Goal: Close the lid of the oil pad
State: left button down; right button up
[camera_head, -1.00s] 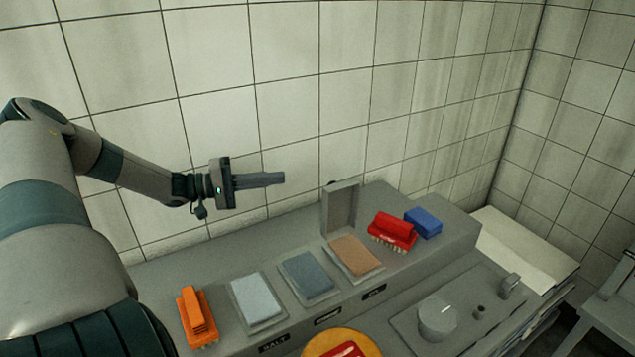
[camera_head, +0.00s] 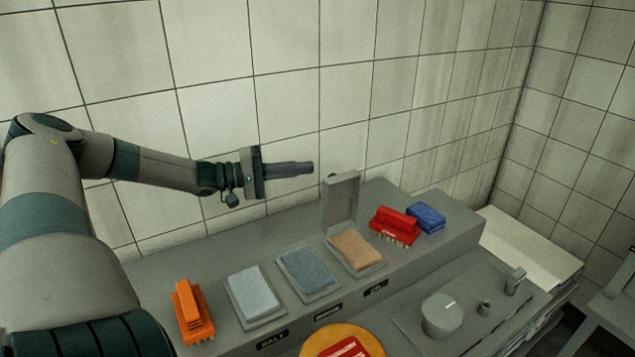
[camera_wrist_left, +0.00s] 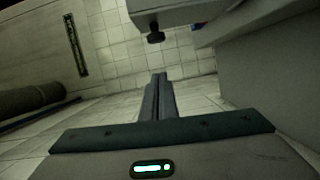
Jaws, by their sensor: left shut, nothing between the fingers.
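The oil pad (camera_head: 354,249) is the tan pad in the rightmost of the three trays on the grey counter. Its grey lid (camera_head: 341,198) stands upright, hinged at the tray's back edge. My left gripper (camera_head: 312,167) is shut and empty. In the head view its fingertips point right, just left of the lid's top and apparently behind it; whether they touch cannot be told. The left wrist view shows the closed fingers (camera_wrist_left: 158,78) near a grey panel edge with a dark round knob. My right gripper is not in view.
A light grey pad (camera_head: 254,291) and a blue-grey pad (camera_head: 307,270) lie left of the oil pad. An orange brush (camera_head: 191,312), a red brush (camera_head: 394,224) and a blue brush (camera_head: 427,217) stand on the counter. A tiled wall (camera_head: 290,90) rises behind.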

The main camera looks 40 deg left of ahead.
aim_at(335, 197)
pick_arm(q)
jog(key=d, duration=0.3)
jog(key=w+d+p, duration=0.1)
jog(key=d, duration=0.1)
jog(key=shift+f, duration=0.15)
dwell(0.3)
jog(key=shift+s+d, duration=0.1)
jog(key=shift+d, duration=0.05)
